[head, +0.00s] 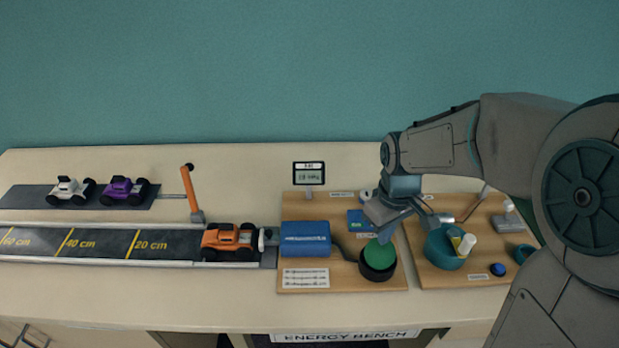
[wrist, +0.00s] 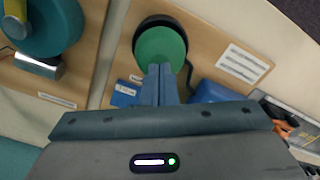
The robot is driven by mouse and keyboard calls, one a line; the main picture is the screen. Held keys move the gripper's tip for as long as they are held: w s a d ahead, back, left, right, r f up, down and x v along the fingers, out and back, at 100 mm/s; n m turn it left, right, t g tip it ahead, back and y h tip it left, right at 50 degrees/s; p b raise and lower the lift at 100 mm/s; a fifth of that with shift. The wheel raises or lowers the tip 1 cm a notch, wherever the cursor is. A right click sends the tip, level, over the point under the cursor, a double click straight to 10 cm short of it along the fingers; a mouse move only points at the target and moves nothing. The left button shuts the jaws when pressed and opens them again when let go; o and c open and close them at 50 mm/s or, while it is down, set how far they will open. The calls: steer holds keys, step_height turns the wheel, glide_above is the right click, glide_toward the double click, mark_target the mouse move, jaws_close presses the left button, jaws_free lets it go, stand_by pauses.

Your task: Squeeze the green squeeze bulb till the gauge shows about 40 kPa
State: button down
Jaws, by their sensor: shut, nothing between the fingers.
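The green squeeze bulb (head: 379,254) sits in a black round holder on the right part of a wooden board. In the wrist view the green bulb (wrist: 160,52) is just beyond my fingertips. My gripper (head: 391,231) is shut and empty, and its fingers (wrist: 160,72) overlap the bulb's near edge in the wrist view. I cannot tell whether they touch it. The gauge (head: 309,173) is a small black-framed display standing at the back of the board. Its reading is too small to make out.
A blue box (head: 305,239) and a white label lie left of the bulb. An orange car (head: 230,239) stands on the marked track (head: 100,244). A teal bowl (head: 437,247) with cylinders stands right on another board. White and purple cars rest behind the track. The table front is clear.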

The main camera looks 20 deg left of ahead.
steer(key=shift+f+b, duration=1)
steer(key=shift+f, duration=0.5)
steer(key=shift+r+p, duration=1.3)
steer(key=shift+r, duration=0.35)
steer(key=shift+f, duration=0.15)
steer(key=shift+f+b, duration=1.25)
steer(key=shift+f, duration=0.25)
steer(key=shift+r+p, duration=1.25)
steer(key=shift+r, duration=0.35)
